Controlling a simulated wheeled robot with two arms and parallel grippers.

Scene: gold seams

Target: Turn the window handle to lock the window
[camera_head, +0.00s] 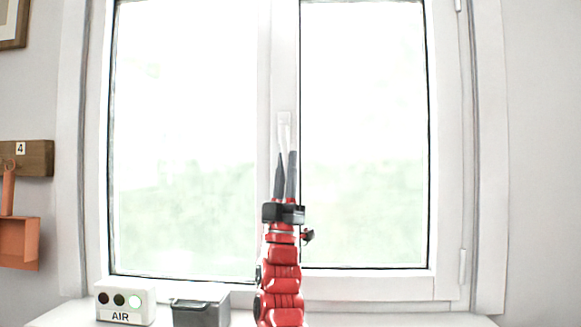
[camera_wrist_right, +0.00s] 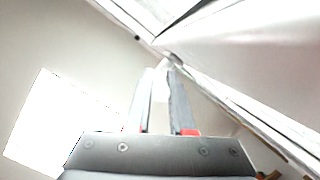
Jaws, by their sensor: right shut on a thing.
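The white window handle (camera_head: 284,118) sits on the middle frame post between the two panes of the closed-looking window (camera_head: 281,60). Its lever hangs down, and its lower part is between my fingers. My right gripper (camera_head: 286,158) comes up from below on its red arm and is shut on the handle. In the right wrist view, the pale handle (camera_wrist_right: 161,86) shows between the two grey fingers of the right gripper (camera_wrist_right: 165,75). The fingers hide part of the lever. My left gripper is not in view.
An orange holder (camera_head: 18,241) hangs at the left below a wooden board (camera_head: 30,158) marked 4. The sill's right side is clear.

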